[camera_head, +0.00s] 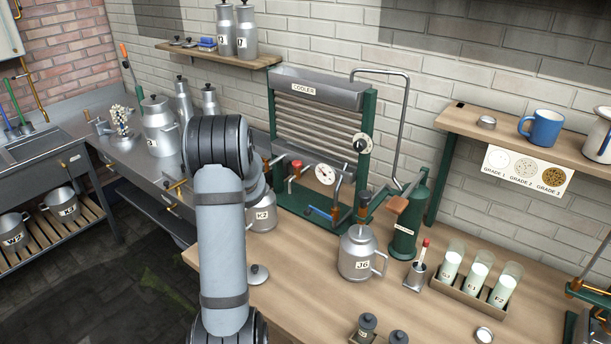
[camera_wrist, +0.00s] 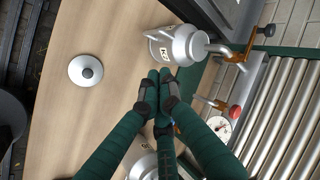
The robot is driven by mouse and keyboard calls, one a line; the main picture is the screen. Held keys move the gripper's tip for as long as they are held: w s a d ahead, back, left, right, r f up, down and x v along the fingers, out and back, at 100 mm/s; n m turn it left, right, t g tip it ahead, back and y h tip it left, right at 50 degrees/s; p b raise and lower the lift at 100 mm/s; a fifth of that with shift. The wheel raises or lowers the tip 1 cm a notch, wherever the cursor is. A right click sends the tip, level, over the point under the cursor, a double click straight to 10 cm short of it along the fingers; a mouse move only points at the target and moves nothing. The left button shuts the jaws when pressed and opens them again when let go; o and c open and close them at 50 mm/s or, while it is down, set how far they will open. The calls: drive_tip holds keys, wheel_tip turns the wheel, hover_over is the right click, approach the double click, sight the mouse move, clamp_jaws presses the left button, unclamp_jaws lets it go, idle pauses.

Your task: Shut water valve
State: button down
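The cooler (camera_head: 318,130) has pipework along its lower front. A lever with a blue handle (camera_head: 320,213) sits low on this pipework, and a red knob (camera_head: 296,166) and a round gauge (camera_head: 325,174) are above it. No label reading "water" is legible. In the wrist view, the red knob (camera_wrist: 235,112) and gauge (camera_wrist: 220,127) lie right of my gripper (camera_wrist: 159,76). My gripper's fingers look together, with nothing visible between them. They point down beside the K2 can (camera_wrist: 182,46). A sliver of blue shows behind the fingers. In the head view, my arm hides the gripper.
The K2 can (camera_head: 262,216) stands under the cooler's left end. The J6 can (camera_head: 358,255) is in front of the cooler. A loose lid (camera_head: 258,274) lies on the bench. A green cylinder (camera_head: 407,222) and a rack of filled glasses (camera_head: 480,292) stand right.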

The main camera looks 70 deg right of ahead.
drive_tip(key=s+d+f+g+h+b, duration=0.2)
drive_tip(key=s+f+g, duration=0.1)
drive_tip(key=s+f, duration=0.3)
drive_tip(key=s+d+r+n+g+h, duration=0.2)
drive_tip(key=s+d+r+h, duration=0.15)
drive_tip(key=s+r, duration=0.25)
drive_tip(key=d+f+p, duration=0.5)
drive_tip(key=d+f, duration=0.4)
drive_tip(key=shift+w+d+f+y, duration=0.2)
drive_tip(key=shift+d+f+y, duration=0.1)
drive_tip(key=shift+f+y, duration=0.15)
drive_tip(key=b, duration=0.1)
drive_tip(key=f+b, duration=0.1)
drive_tip(key=shift+w+f+n+b, duration=0.2)
drive_tip(key=shift+w+n+b, duration=0.05)
drive_tip(key=shift+n+b, duration=0.1)
